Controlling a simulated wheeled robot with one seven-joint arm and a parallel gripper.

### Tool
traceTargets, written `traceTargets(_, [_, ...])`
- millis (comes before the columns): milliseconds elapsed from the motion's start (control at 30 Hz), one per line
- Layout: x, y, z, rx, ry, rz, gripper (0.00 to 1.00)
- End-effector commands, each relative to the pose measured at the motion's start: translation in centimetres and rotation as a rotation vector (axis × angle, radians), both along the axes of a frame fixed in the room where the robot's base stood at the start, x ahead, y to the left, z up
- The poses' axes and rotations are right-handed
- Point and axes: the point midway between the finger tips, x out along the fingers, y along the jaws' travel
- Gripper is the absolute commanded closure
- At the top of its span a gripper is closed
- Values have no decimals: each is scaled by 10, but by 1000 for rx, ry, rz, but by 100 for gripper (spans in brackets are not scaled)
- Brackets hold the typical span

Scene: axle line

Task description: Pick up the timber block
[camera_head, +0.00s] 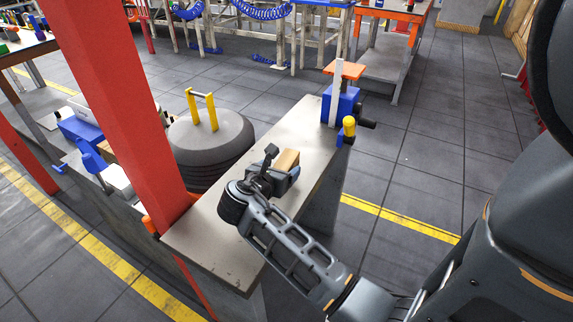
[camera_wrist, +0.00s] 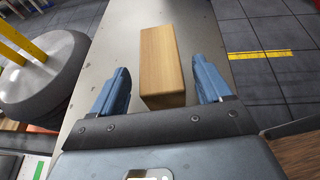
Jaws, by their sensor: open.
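The timber block (camera_wrist: 160,62) is a plain light-brown wooden block lying on the narrow grey bench top (camera_wrist: 112,45). In the wrist view it lies between the two blue fingers of my gripper (camera_wrist: 166,88), with a gap on each side. My gripper is open and empty. In the head view the block (camera_head: 287,160) shows just beyond my gripper (camera_head: 276,178), partly hidden by it. The block's lower end near the palm is close to the gripper's dark front edge.
A red post (camera_head: 113,105) stands at the bench's left side. A stack of dark tyres with a yellow handle (camera_head: 210,135) is behind the bench. A blue vise-like device (camera_head: 341,104) is at the bench's far end. The bench top (camera_head: 205,243) nearer the front is bare.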

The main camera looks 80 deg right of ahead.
Motion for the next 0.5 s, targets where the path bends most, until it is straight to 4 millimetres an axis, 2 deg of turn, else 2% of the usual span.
traceTargets(233, [-6,-32,-13,0,0,-3,22])
traceTargets(500, [-7,-38,-15,0,-1,-1,22])
